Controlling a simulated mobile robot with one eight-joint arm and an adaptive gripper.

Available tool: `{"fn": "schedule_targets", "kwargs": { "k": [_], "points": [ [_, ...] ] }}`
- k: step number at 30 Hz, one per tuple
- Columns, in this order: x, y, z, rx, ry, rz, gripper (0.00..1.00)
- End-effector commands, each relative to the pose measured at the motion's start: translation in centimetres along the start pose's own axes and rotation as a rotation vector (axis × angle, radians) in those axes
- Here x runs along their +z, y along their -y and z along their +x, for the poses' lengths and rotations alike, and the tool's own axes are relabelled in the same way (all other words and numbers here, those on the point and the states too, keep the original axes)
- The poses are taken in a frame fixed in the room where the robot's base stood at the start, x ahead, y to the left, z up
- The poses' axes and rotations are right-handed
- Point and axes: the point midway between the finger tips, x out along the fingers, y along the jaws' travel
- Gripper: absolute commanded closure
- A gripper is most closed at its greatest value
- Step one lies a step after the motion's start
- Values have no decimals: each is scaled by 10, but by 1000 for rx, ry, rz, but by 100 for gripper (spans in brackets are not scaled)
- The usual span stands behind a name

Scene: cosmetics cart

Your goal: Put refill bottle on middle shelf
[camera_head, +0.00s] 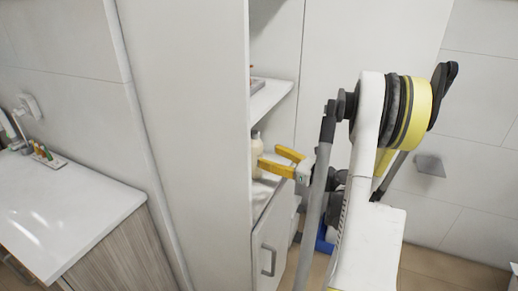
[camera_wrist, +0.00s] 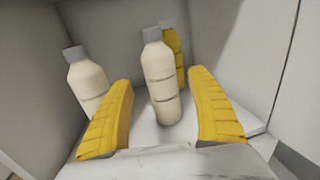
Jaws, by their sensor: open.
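My gripper (camera_head: 269,158) is open at the front of a shelf compartment in the tall white cabinet. Its yellow fingers (camera_wrist: 160,80) stand apart in the wrist view. A cream bottle with a grey cap (camera_wrist: 160,88) stands upright on the shelf, in line with the gap between the fingers. A second cream bottle (camera_wrist: 88,82) stands to its left, beyond the left finger. A yellow bottle (camera_wrist: 178,48) stands behind the middle one, partly hidden. In the head view one cream bottle (camera_head: 256,152) shows past the cabinet's side panel. I cannot tell which is the refill bottle.
Another shelf (camera_head: 272,98) is above the gripper, with a small item on it. A cabinet door with a handle (camera_head: 268,262) is below. The cabinet side panel (camera_head: 195,130) blocks part of the head view. A white counter (camera_head: 75,215) stands at left.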

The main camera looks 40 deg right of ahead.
Motion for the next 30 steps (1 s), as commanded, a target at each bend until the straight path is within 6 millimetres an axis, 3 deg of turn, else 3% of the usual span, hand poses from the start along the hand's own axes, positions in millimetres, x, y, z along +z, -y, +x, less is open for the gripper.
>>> {"fn": "schedule_targets", "kwargs": {
  "k": [3, 10, 30],
  "points": [
    [3, 1, -28, -4, 0, 0, 32],
    [1, 0, -57, -1, 0, 0, 32],
    [0, 0, -61, 1, 0, 0, 32]
  ]
}}
